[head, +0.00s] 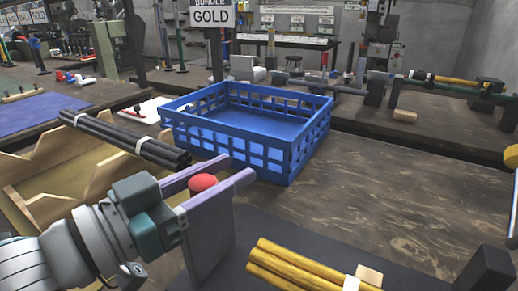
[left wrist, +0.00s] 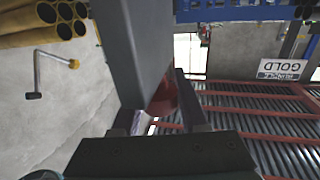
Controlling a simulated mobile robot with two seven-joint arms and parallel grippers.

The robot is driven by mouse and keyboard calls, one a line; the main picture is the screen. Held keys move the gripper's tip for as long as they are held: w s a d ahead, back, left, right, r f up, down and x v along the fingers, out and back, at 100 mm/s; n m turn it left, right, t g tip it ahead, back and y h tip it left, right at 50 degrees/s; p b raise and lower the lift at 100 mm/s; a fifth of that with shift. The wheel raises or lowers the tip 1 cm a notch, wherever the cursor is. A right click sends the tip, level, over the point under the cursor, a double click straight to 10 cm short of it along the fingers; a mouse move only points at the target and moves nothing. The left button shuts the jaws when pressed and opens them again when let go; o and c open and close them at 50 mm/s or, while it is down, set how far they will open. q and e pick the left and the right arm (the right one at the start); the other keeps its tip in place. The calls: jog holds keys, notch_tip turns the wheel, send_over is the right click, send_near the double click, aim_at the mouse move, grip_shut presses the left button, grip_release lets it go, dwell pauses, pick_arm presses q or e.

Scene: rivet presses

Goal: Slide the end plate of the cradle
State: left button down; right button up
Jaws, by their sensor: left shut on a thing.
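The grey end plate (head: 212,232) stands upright at the left end of the cradle's dark base (head: 300,235). A red knob (head: 202,182) sits by its top edge. My left gripper (head: 226,177) comes in from the left and is shut on the red knob, with a finger on each side. In the left wrist view the plate (left wrist: 142,55) rises past the red knob (left wrist: 164,97), which is between the fingers. Yellow rods (head: 290,266) with a white band lie to the right of the plate.
A blue crate (head: 290,157) stands just behind the plate. Black rods (head: 115,135) with white bands lie on a wooden holder (head: 50,178) at the left. A black block (head: 487,270) stands at the lower right. The brown tabletop right of the crate is clear.

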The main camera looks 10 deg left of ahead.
dwell(0.9)
jog(key=shift+r+p, duration=0.8)
pick_arm(q)
jog(key=s+d, duration=0.3)
jog(key=d, duration=0.5)
jog(key=shift+d, duration=0.2)
jog(key=shift+c, duration=2.2)
grip_release()
jog(key=shift+s+a, duration=0.1)
pick_arm(e)
jog(key=shift+r+p, duration=0.45)
pick_arm(q)
jog(key=v, duration=0.9)
jog(key=shift+s+a, duration=0.2)
jog(key=shift+s, duration=0.1)
